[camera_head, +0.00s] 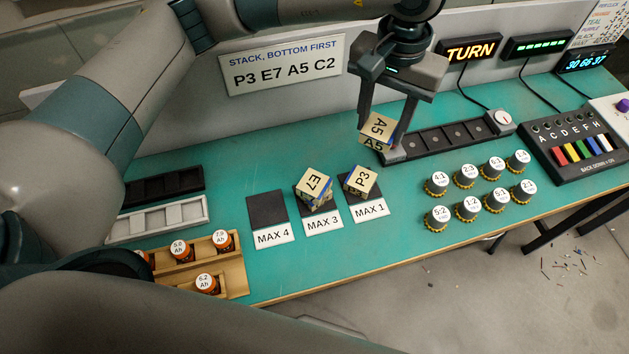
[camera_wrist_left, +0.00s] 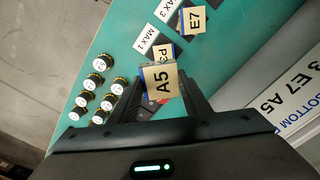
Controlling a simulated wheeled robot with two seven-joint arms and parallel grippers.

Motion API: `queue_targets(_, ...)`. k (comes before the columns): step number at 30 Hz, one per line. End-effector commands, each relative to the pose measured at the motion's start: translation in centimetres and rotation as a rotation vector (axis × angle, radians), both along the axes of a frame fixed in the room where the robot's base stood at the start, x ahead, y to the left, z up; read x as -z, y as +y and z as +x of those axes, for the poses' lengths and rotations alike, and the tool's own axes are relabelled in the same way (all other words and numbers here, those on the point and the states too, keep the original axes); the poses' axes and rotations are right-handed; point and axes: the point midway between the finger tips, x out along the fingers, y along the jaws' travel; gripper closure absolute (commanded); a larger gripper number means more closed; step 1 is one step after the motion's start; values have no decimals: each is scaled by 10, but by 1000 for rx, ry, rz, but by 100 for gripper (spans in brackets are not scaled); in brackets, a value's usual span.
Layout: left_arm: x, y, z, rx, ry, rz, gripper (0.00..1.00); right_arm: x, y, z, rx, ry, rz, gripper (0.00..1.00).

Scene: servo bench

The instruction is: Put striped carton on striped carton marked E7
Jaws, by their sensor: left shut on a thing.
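My left gripper (camera_head: 393,112) is shut on the striped carton marked A5 (camera_head: 377,127) and holds it above the bench near the left end of the black rail. The carton shows between the fingers in the left wrist view (camera_wrist_left: 158,84). The striped carton marked E7 (camera_head: 314,183), cream with blue and yellow stripes, sits turned on the MAX 3 pad; what lies under it is hard to tell. The carton marked P3 (camera_head: 361,179) is on the MAX 1 pad, to the right of E7. The held carton is apart from both, up and right of them. My right gripper is not in view.
The MAX 4 pad (camera_head: 266,207) is empty. A sign (camera_head: 283,66) on the back wall reads P3 E7 A5 C2, bottom first. Several round labelled cells (camera_head: 467,176) stand at right. A wooden tray (camera_head: 237,272) is at front left. The bench behind the pads is clear.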

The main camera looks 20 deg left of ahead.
Motion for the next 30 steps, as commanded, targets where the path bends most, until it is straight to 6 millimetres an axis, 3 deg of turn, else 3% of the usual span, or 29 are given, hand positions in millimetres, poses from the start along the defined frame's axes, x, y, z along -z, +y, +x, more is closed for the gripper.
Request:
queue_targets(14,4,9,-4,-2,0,1,80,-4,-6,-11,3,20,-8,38)
queue_targets(20,17,32,-19,-3,4,1,80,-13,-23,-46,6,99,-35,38)
queue_targets(30,55,85,-52,-2,4,1,80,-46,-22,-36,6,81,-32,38)
